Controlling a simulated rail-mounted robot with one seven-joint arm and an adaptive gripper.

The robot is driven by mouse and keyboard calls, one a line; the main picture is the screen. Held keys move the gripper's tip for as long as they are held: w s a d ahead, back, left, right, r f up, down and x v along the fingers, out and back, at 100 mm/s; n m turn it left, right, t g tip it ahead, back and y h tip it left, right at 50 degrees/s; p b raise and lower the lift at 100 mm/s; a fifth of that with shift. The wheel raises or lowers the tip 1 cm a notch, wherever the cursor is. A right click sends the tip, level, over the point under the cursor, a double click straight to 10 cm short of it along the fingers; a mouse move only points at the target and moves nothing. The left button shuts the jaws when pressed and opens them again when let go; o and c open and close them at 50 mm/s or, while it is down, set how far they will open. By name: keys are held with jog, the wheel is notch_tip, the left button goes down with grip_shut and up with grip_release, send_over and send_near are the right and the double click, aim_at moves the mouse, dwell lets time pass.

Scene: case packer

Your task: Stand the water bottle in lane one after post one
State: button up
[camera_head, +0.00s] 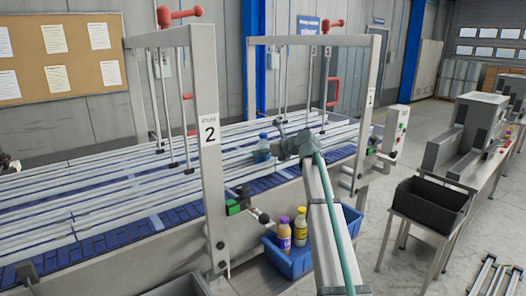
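The water bottle (263,149), clear with a blue cap, stands upright among the conveyor lanes (95,205) between the two labelled posts. Which lane it is in is hard to tell from here. The post marked 2 (208,165) is on the near left of it and the post marked 1 (370,100) is to its right. My gripper (276,149) is at the end of my arm, right beside the bottle on its right. Its fingers are too small and partly hidden, so I cannot tell whether they are touching or closed on the bottle.
A blue crate (288,264) below the conveyor's near side holds a purple-capped bottle (284,236) and a yellow-capped bottle (300,228). Thin vertical rods hang over the lanes from the gantry frames.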

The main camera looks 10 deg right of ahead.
jog(key=o, duration=0.3)
jog(key=shift+o, duration=0.2)
jog(key=shift+r, duration=0.15)
jog(key=b+v, duration=0.3)
jog(key=v, duration=0.9)
jog(key=shift+d, duration=0.1)
